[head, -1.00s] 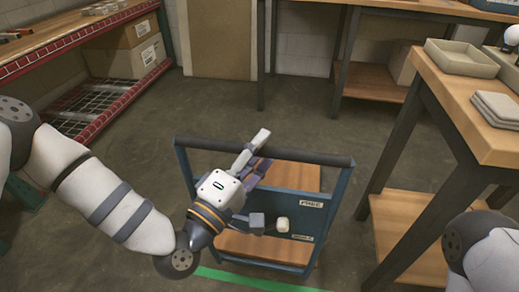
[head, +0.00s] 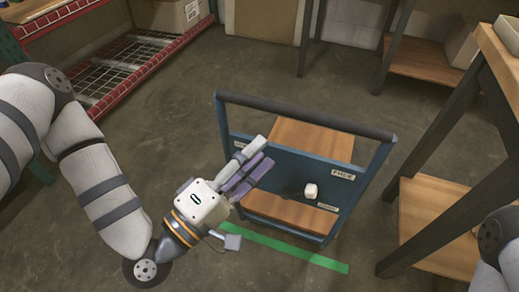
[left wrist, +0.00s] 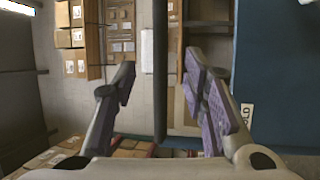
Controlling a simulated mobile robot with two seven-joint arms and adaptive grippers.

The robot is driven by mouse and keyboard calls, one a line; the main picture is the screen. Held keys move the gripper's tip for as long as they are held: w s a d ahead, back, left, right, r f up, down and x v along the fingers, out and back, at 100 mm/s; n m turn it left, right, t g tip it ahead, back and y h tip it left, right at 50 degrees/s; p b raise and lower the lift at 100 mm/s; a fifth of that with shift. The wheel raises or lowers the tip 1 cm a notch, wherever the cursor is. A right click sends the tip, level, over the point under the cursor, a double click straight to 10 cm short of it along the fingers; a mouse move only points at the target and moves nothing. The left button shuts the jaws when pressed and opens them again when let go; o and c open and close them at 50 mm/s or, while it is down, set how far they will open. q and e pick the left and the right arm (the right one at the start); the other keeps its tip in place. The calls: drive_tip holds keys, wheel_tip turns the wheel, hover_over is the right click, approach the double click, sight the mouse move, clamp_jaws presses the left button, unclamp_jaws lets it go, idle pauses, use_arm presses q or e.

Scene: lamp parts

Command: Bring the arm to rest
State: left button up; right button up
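My left gripper (head: 250,165) hangs in front of the left part of the blue cart (head: 345,205), with its fingers pointing up and right. In the left wrist view the two purple-padded fingers (left wrist: 163,100) are spread apart with nothing between their pads. A dark bar (left wrist: 160,75) shows upright beyond the gap, probably the cart's handle. My left arm bends down from the left edge. Of my right arm only a grey-white link shows at the lower right; its gripper is out of view.
The cart has a dark handle (head: 300,115), wooden shelves and a small white knob-like piece (head: 311,190) at its panel. A wooden workbench (head: 500,75) stands at right and a red-edged rack (head: 125,70) at left. Green tape (head: 300,254) marks the floor. Open floor lies between rack and cart.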

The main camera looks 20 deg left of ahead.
use_arm(q)
drive_tip(key=s+d+f+m+g+y+p, duration=0.1)
drive_tip(key=s+d+f+m+g+p, duration=0.2)
drive_tip(key=s+f+g, duration=0.35)
drive_tip(key=s+d+f+m+g+p, duration=0.1)
drive_tip(key=s+f+m+g+p, duration=0.2)
drive_tip(key=s+f+m+g, duration=0.3)
drive_tip(key=s+a+m+g+y+p, duration=0.1)
drive_tip(key=s+a+g+y+p, duration=0.1)
drive_tip(key=s+a, duration=0.5)
drive_tip(key=s+a+m+g+y+p, duration=0.1)
drive_tip(key=s+a+g+y, duration=0.4)
drive_tip(key=s, duration=0.8)
drive_tip(key=a+g+p, duration=0.1)
drive_tip(key=a, duration=0.2)
drive_tip(key=shift+s+f+m, duration=0.2)
drive_tip(key=shift+s+m, duration=0.15)
drive_tip(key=shift+m, duration=0.05)
use_arm(e)
drive_tip(key=w+r+t, duration=0.3)
drive_tip(key=w+r, duration=0.6)
drive_tip(key=r, duration=0.2)
use_arm(q)
drive_tip(key=shift+d, duration=0.1)
drive_tip(key=shift+c, duration=0.4)
